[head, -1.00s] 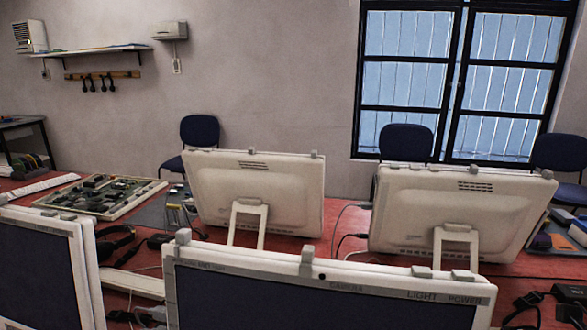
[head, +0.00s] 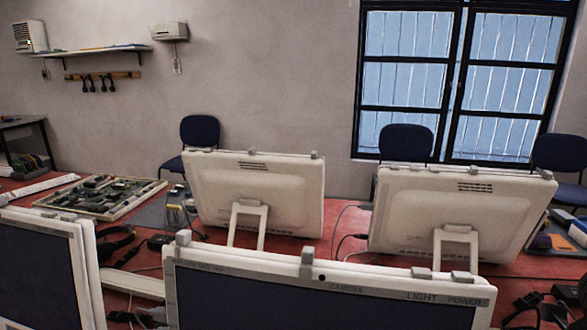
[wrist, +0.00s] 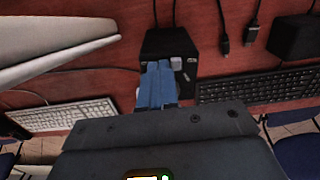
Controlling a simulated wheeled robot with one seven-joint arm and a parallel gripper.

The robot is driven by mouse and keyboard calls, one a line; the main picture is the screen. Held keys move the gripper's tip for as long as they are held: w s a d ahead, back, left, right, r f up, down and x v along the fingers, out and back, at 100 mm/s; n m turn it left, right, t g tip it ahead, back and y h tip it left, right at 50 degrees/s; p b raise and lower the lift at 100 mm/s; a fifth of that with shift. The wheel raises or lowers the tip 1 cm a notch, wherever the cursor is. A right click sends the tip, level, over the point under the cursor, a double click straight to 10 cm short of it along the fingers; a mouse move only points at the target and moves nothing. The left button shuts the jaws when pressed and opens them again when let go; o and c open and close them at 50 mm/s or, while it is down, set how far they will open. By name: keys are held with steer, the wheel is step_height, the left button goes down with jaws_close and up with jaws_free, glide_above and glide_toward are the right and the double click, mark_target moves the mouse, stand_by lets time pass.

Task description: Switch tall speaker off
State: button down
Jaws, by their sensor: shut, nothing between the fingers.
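A black box-shaped device (wrist: 172,42), which looks like a speaker, stands on the red table in the wrist view. Light buttons or knobs show on its near face, beside my fingertips. My gripper (wrist: 160,66) has blue fingers, shut together and empty, pointing at that face. The fingers cover part of the face, and I cannot tell whether they touch it. A second black box (wrist: 295,38) stands at the right; I cannot tell which is the taller. In the head view I cannot make out the gripper or a speaker for certain.
A white keyboard (wrist: 65,115) lies left of the gripper and a black keyboard (wrist: 260,85) right. Loose cable plugs (wrist: 224,44) lie between the boxes. White monitors (head: 255,195) crowd the table in the head view. A circuit board tray (head: 100,196) lies at left.

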steer(key=shift+w+a, duration=0.1)
steer(key=shift+a, duration=0.25)
stand_by(0.5)
step_height(320, 180, up, 6)
steer(key=p, duration=0.4)
steer(key=shift+d, duration=0.2)
stand_by(0.3)
